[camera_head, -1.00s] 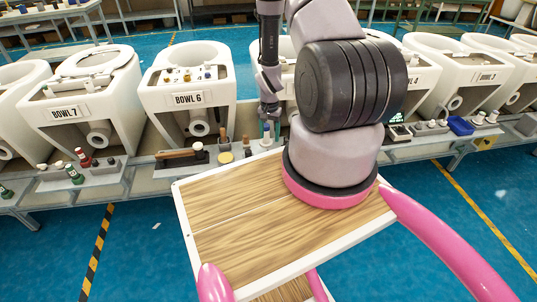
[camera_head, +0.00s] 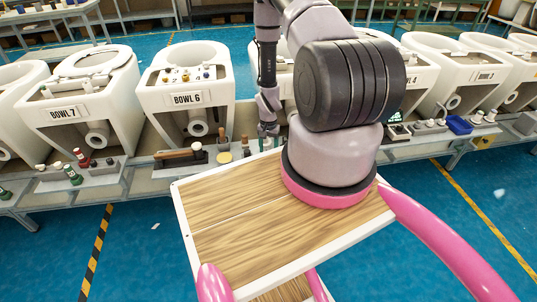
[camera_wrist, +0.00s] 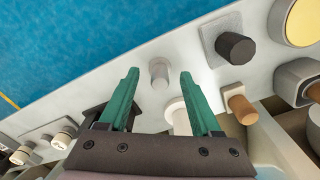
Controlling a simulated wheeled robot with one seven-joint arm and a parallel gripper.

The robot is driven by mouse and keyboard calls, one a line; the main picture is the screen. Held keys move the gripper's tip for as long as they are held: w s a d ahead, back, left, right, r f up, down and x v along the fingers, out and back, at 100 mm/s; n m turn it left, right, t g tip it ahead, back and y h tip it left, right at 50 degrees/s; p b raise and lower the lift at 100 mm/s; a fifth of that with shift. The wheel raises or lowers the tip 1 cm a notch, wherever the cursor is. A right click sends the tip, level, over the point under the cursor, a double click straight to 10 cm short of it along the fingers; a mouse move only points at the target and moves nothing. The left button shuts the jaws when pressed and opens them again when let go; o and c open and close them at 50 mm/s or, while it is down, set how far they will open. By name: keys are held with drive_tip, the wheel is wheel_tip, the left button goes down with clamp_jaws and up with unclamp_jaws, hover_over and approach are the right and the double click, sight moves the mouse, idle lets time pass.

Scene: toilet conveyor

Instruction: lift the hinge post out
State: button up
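The hinge post is most likely the short pale grey cylinder (camera_wrist: 159,74) standing upright on the light grey shelf (camera_wrist: 75,95) in the wrist view. A second white cylinder with a wider rim (camera_wrist: 176,112) stands close by, nearer my gripper's palm. My gripper (camera_wrist: 160,76) has two green fingers, apart, one on each side of the pale cylinder in the picture. No contact shows, and I cannot tell whether the tips reach down beside it. In the head view my gripper (camera_head: 268,131) points down over the shelf and hides the posts there.
A dark knob on a grey block (camera_wrist: 235,48), a brown peg (camera_wrist: 240,105) and a yellow disc (camera_wrist: 302,20) stand to the right in the wrist view. Bowl 6 (camera_head: 187,85) is left of my arm. My wood-topped base lies in front of the shelf.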

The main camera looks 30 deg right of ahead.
sight(268, 149)
clamp_jaws()
drive_tip(key=shift+r, duration=0.7)
idle(0.3)
drive_tip(key=shift+r, duration=2.65)
